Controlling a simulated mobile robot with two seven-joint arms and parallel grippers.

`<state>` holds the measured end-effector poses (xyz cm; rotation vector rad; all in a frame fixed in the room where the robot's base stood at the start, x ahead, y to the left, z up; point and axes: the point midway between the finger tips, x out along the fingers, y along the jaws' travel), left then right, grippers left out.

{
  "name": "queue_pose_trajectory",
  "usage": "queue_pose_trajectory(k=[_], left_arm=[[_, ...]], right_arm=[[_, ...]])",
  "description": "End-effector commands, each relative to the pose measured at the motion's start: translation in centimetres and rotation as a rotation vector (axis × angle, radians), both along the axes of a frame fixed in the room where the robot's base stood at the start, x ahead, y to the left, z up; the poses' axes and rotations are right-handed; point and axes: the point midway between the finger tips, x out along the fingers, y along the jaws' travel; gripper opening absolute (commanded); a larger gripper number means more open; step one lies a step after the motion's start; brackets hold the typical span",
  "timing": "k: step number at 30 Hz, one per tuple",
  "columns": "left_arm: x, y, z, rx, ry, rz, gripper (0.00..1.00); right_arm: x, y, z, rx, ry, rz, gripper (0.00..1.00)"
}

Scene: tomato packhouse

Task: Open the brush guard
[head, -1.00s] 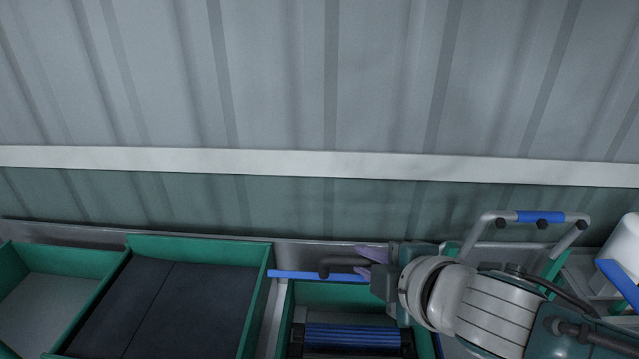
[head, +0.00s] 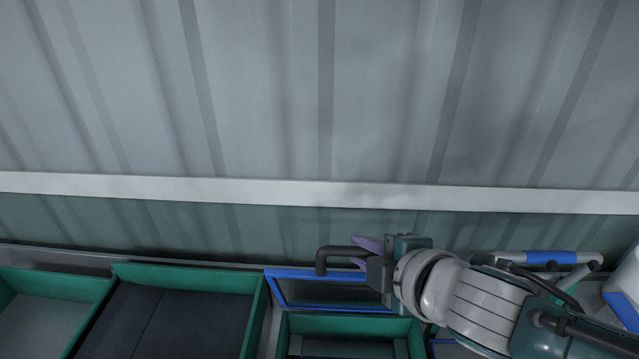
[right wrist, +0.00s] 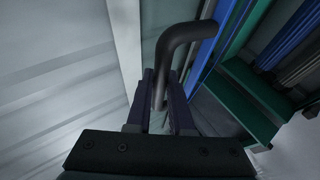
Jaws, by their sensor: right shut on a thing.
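The brush guard (head: 300,291) is a blue-framed, dark see-through panel. In the head view it stands raised at a tilt at the back of a green-walled brush bay (head: 350,325). Its bent black handle (head: 336,254) also shows in the right wrist view (right wrist: 178,48), with the blue frame (right wrist: 207,48) beside it. My right gripper (head: 368,255) is shut on the handle; in the right wrist view its two dark fingers (right wrist: 163,108) flank the bar. My arm hides the guard's right end. My left gripper is not in view.
Blue brush rollers (right wrist: 293,55) lie in the bay in the right wrist view. Green-walled bays with a dark bed (head: 180,315) stand to the left. A white rail with a blue grip (head: 550,257) is at the right. A corrugated wall rises behind.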

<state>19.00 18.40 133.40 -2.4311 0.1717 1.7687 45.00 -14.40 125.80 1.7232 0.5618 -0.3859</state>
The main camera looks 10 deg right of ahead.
Motion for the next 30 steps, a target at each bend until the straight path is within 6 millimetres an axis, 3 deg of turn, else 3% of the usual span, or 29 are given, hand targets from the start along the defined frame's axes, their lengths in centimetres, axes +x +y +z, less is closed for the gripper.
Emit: queue_pose_trajectory(k=[5, 6, 9, 20, 30], left_arm=[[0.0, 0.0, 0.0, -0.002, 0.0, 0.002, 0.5], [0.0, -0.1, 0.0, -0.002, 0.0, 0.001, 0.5], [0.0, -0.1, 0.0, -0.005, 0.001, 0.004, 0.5], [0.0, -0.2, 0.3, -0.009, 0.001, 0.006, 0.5], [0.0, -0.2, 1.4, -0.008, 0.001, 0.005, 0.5]], right_arm=[[0.0, 0.0, 0.1, 0.0, -0.001, 0.0, 0.0], [0.0, 0.0, 0.0, 0.0, -0.001, 0.0, 0.24], [0.0, 0.0, 0.0, 0.0, -0.001, 0.0, 0.32], [-0.6, -0.1, 0.4, 0.0, 0.0, 0.0, 0.32], [-4.9, -1.0, 3.1, 0.0, 0.001, 0.0, 0.32]])
